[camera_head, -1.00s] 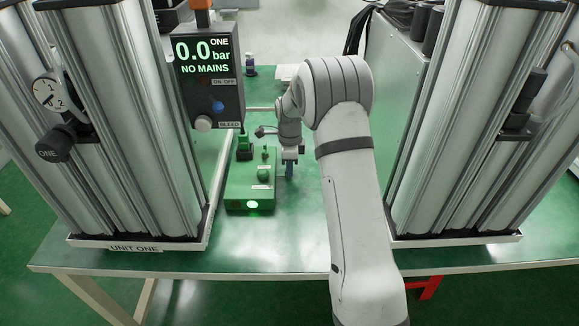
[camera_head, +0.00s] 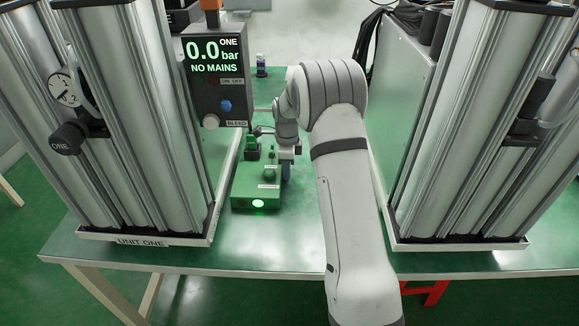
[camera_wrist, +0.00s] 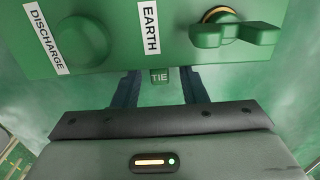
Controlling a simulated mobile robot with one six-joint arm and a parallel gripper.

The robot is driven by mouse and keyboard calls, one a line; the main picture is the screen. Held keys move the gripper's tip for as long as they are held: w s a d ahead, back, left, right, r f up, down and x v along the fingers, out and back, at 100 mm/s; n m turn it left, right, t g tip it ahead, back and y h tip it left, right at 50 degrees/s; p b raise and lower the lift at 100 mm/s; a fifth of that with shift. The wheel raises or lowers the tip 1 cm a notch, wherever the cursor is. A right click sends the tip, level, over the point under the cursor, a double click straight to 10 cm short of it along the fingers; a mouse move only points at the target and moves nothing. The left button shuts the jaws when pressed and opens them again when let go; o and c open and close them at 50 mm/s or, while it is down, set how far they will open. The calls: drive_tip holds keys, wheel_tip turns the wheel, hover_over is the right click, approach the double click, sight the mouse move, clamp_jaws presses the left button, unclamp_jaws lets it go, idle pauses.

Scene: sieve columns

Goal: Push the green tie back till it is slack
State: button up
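The green tie (camera_wrist: 159,76) is a small green piece marked TIE at the near edge of the green box in the wrist view. The rest of it is hidden under or behind the box. My gripper (camera_wrist: 160,85) has its two dark blue fingers apart, one on each side of the tie, with gaps showing. The green box (camera_head: 243,198) lies on the bench in the head view, its front light lit green. My gripper (camera_head: 286,171) points down beside the box's right side there. The tie cannot be made out in the head view.
The box carries a round DISCHARGE knob (camera_wrist: 82,41) and an EARTH lever (camera_wrist: 236,32). A hanging panel (camera_head: 214,72) reads 0.0 bar, NO MAINS. Column units stand left (camera_head: 150,130) and right (camera_head: 470,150). The green bench front (camera_head: 270,245) is clear.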

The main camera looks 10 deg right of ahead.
wheel_tip(320, 180, up, 8)
drive_tip(key=shift+f, duration=0.15)
idle(0.5)
idle(0.3)
